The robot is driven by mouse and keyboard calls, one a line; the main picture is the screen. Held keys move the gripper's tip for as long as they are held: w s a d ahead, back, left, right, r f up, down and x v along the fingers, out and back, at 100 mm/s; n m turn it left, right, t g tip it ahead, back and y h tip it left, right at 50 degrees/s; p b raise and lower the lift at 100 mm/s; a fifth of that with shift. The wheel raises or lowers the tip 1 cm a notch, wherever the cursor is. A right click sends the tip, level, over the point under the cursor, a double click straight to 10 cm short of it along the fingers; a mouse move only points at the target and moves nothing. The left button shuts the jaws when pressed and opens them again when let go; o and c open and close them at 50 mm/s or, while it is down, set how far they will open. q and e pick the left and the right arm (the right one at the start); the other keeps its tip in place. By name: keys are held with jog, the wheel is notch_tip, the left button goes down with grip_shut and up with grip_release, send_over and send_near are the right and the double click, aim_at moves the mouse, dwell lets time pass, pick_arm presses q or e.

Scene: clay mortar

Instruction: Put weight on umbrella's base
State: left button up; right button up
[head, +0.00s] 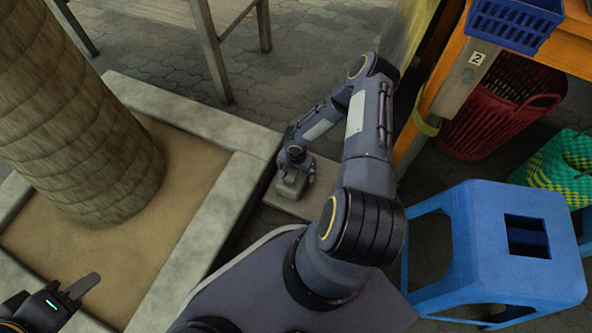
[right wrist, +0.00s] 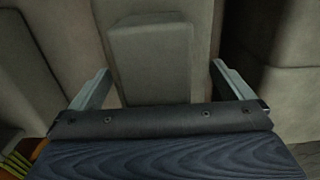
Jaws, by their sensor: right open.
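A small grey block, the weight (head: 288,186), sits on or against a flat pale slab (head: 318,208) beside the planter kerb; the slab looks like the umbrella's base. In the right wrist view the weight (right wrist: 150,62) stands between the spread fingers of my right gripper (right wrist: 160,85), with gaps on both sides. In the head view my right gripper (head: 294,164) is right above the weight and partly covers it. A yellowish cloth (head: 408,38), perhaps the umbrella, hangs behind my right arm. My left gripper (head: 76,290) is at the lower left, only partly in view, away from the weight.
A sandy planter with a stone kerb (head: 222,216) and thick trunk (head: 75,115) fills the left. A blue stool (head: 500,245), red basket (head: 505,105), green-yellow bag (head: 560,165) and orange table (head: 570,48) with a blue crate (head: 515,22) crowd the right. Paving lies behind.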

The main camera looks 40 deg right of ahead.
notch_tip(320, 180, up, 12)
jog(key=p, duration=0.4)
jog(key=shift+f, duration=0.2)
notch_tip(320, 180, up, 27)
jog(key=s+d+n+t+h, duration=0.1)
jog(key=s+d+n+h, duration=0.1)
jog(key=n, duration=0.2)
jog(key=s+a+r+n+t+y, duration=0.4)
jog(key=s+a+r+n, duration=0.3)
jog(key=s+a+r, duration=0.7)
jog(key=shift+s+a+r+t+y, duration=0.25)
jog(key=shift+a+r+y, duration=0.3)
jog(key=shift+y, duration=0.35)
jog(key=shift+d, duration=0.1)
